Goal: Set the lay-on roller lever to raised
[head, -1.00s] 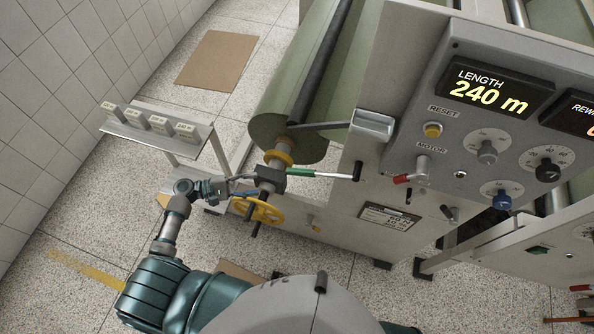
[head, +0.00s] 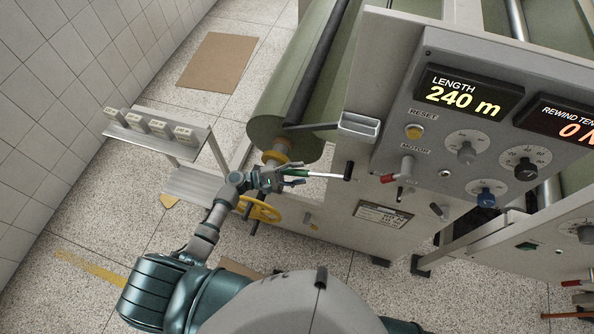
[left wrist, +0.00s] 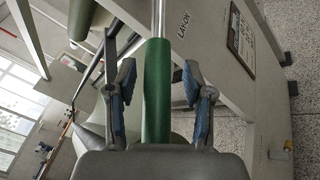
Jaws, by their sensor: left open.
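The lay-on roller lever has a green handle (left wrist: 157,90) and a bare metal rod (head: 325,175) that runs to a black pivot (head: 348,170) on the machine's side. In the head view it lies nearly level, handle to the left. My left gripper (head: 292,177) is at the handle, partly covering it. In the left wrist view the open fingers (left wrist: 157,95) stand one on each side of the green handle, with gaps between. The word LAY-ON (left wrist: 184,24) is printed beside the rod. The dark lay-on roller (head: 320,65) lies along the large green roll (head: 278,120). My right gripper is out of view.
A yellow handwheel (head: 262,211) sits just below my left gripper. A grey shelf with small labelled blocks (head: 157,127) stands to the left. The control panel (head: 440,143) with knobs and a red-tipped motor switch (head: 397,178) is at the right.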

